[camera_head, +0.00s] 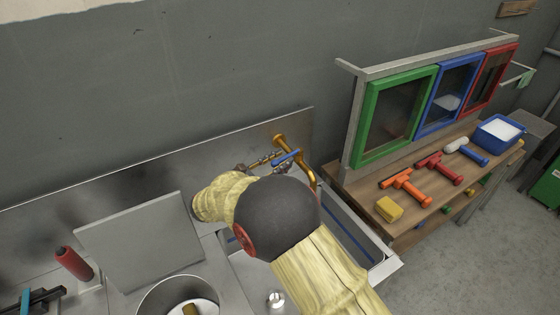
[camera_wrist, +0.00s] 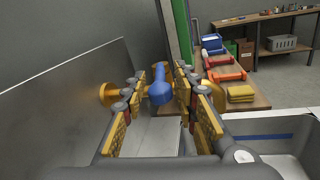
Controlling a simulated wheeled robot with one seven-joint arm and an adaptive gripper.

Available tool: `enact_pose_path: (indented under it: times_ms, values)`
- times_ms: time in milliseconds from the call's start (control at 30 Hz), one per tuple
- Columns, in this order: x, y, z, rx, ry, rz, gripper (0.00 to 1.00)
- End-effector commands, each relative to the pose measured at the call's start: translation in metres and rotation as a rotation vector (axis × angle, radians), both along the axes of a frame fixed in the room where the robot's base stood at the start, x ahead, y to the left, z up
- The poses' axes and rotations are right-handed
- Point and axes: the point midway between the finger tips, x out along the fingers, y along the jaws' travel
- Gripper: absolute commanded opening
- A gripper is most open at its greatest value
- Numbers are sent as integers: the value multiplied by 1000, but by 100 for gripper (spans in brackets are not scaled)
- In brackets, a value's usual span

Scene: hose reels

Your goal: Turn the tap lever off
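The brass tap (camera_head: 281,141) is fixed to the metal splashback above the sink, its spout curving down at the right. Its blue lever (camera_head: 287,156) shows in the head view just beyond my arm. In the wrist view the lever (camera_wrist: 160,90) points toward the camera between my fingers, and the tap's round brass flange (camera_wrist: 109,95) is at the left against the splashback. My gripper (camera_wrist: 160,76) is open, with one finger on each side of the lever and small gaps visible. In the head view my forearm and wrist hide most of the gripper.
The sink basin (camera_head: 352,222) lies below the tap. A metal pot (camera_head: 150,298) is at the front left.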

Motion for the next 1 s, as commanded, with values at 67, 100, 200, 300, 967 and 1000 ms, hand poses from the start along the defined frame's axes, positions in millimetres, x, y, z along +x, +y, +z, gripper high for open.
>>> enact_pose_path:
  times_ms: [67,100,200,300,967,1000]
  values:
    - [-4,5,0,0,0,3,29]
    - [-8,9,0,0,0,3,29]
    - [-20,21,0,0,0,4,29]
    - [-35,36,0,0,0,4,29]
    - [-85,82,0,0,0,0,29]
    - [-85,82,0,0,0,0,29]
